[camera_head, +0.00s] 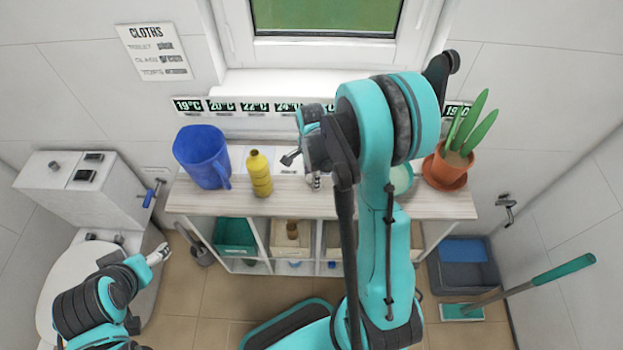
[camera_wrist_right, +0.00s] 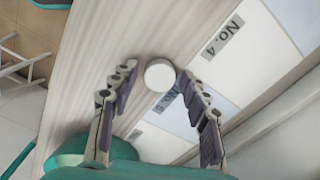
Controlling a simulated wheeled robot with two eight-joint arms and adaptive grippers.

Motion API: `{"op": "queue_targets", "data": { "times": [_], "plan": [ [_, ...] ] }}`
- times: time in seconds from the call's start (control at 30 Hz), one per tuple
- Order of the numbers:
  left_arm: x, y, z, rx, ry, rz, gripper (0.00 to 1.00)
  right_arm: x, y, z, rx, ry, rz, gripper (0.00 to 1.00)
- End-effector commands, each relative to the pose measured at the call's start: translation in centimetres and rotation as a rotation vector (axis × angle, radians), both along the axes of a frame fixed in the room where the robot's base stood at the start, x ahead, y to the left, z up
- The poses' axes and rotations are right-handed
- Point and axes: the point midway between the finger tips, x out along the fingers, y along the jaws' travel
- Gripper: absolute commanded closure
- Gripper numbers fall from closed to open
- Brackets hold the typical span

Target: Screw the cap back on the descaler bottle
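A yellow bottle (camera_head: 260,175) stands upright on the shelf top, left of my right gripper (camera_head: 314,181). Whether its mouth is open is too small to tell. In the right wrist view a round white cap (camera_wrist_right: 160,74) lies on or beside a labelled strip, between the spread fingertips of my right gripper. The fingers are open, one on each side of the cap, with gaps showing. The cap is not clearly visible in the head view. My left gripper (camera_head: 160,252) is low at the left, near the toilet, away from the bottle; its fingers are too small to read.
A blue jug (camera_head: 203,155) stands left of the bottle. A potted plant (camera_head: 447,166) and a pale green dish (camera_head: 401,179) are at the right. The wooden shelf top (camera_head: 238,204) is clear along its front. A wall and window close off the back.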

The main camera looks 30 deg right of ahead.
Motion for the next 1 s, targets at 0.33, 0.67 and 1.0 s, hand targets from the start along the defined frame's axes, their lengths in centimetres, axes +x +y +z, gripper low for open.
{"op": "queue_targets", "data": {
  "times": [0.33, 0.67, 1.0],
  "plan": [
    [0.0, 0.0, 0.0, 0.000, 0.000, 0.000, 0.27, 0.0, 0.0, 0.0, 0.000, 0.000, 0.000, 0.82],
    [0.0, 0.0, 0.6, 0.000, 0.000, 0.000, 0.27, 0.0, 0.0, 1.6, 0.000, 0.000, 0.000, 0.82],
    [0.0, 0.0, 2.4, 0.000, 0.000, 0.000, 0.27, -3.7, -2.1, 6.8, 0.000, 0.000, -0.005, 0.82]
  ]
}}
